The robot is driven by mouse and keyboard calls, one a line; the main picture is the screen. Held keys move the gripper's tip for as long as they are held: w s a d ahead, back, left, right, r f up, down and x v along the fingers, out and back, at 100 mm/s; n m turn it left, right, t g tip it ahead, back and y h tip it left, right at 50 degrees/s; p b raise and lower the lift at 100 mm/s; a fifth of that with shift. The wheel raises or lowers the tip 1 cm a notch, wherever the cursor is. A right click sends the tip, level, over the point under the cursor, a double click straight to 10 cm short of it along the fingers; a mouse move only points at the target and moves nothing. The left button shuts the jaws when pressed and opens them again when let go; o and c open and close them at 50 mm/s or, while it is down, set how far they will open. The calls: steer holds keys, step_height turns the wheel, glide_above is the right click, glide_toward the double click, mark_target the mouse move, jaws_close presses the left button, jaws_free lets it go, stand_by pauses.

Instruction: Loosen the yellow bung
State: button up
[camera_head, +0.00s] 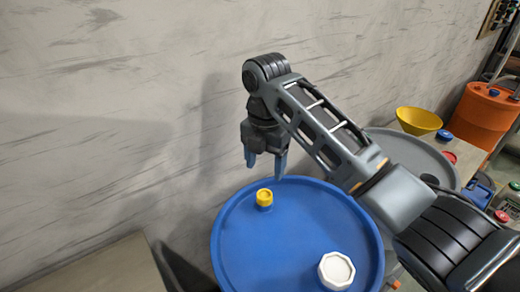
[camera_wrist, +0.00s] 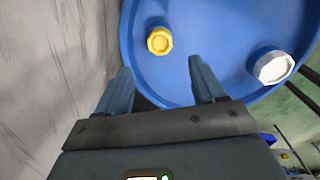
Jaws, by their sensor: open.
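The yellow bung (camera_head: 264,197) sits on the top of a blue drum (camera_head: 290,240), near its far rim. It also shows in the wrist view (camera_wrist: 159,41), ahead of and between the lines of my fingers, with a faceted top. My gripper (camera_head: 265,170) hangs fingers-down above the drum's far edge, near the bung but apart from it. In the wrist view the two blue fingers (camera_wrist: 160,78) are spread with nothing between them. A white bung (camera_head: 336,270) sits on the same drum top, towards the near right.
A grey wall (camera_head: 120,100) stands close behind the drum and my gripper. To the right are a grey drum top (camera_head: 415,150), a yellow bowl (camera_head: 418,120) and an orange drum (camera_head: 480,115). The middle of the blue drum top is clear.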

mark_target(264, 194)
steer(key=shift+f+b, duration=3.2)
steer(key=shift+f, duration=1.8)
steer(key=shift+c, duration=0.2)
steer(key=c, duration=1.2)
steer(key=shift+o, duration=0.2)
steer(key=n, duration=0.6)
steer(key=shift+b, duration=0.3)
steer(key=shift+n, duration=1.6)
steer(key=n+b, duration=0.1)
steer(key=n, duration=0.2)
steer(key=o, duration=1.1)
steer(key=shift+r, duration=0.1)
steer(key=shift+r, duration=0.1)
